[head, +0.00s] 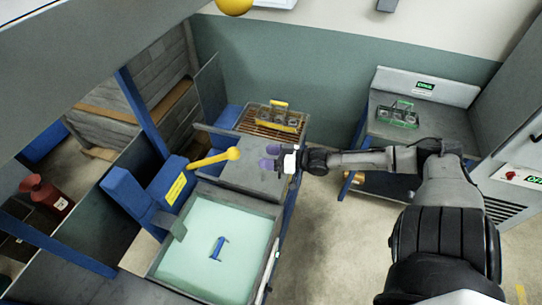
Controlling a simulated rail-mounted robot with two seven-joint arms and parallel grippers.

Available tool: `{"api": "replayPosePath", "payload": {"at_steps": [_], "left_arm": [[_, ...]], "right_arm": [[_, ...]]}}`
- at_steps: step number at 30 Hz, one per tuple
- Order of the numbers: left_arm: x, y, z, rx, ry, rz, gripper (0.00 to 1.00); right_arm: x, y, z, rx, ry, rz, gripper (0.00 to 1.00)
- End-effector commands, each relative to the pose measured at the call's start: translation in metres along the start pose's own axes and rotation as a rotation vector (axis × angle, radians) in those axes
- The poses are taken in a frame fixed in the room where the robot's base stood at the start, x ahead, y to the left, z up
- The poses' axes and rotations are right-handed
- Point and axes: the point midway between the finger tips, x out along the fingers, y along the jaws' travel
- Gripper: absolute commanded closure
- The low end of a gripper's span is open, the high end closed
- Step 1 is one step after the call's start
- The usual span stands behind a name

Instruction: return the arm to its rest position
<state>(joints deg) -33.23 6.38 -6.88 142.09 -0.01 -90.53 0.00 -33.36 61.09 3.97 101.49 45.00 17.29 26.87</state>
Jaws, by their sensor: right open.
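My right arm (380,160) comes in from the lower right and stretches left across the middle of the head view. My right gripper (270,157) is at its end, with purple fingertips spread apart and nothing seen between them. It is above or beside a grey machine top (250,178); I cannot tell the exact height. My left gripper is not in view.
A basin of pale green liquid (197,270) with a blue piece in it lies below the gripper. A yellow ball-ended lever (212,158) is left of it. A yellow-handled rack (280,117) stands behind. A side table (385,128) holds a green-handled rack (400,113). Open floor (330,240) lies between.

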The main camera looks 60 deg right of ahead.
Motion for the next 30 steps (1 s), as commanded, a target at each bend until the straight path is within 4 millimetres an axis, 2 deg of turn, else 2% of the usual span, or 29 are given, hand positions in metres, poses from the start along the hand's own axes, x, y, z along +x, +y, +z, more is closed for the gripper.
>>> {"api": "replayPosePath", "payload": {"at_steps": [6,30], "left_arm": [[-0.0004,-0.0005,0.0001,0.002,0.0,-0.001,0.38],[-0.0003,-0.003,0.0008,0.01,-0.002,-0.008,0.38]], "right_arm": [[-0.0057,-0.0003,-0.0003,0.0,0.0,-0.001,0.25],[-0.006,0.0009,0.0018,-0.036,-0.012,0.006,0.25]]}}
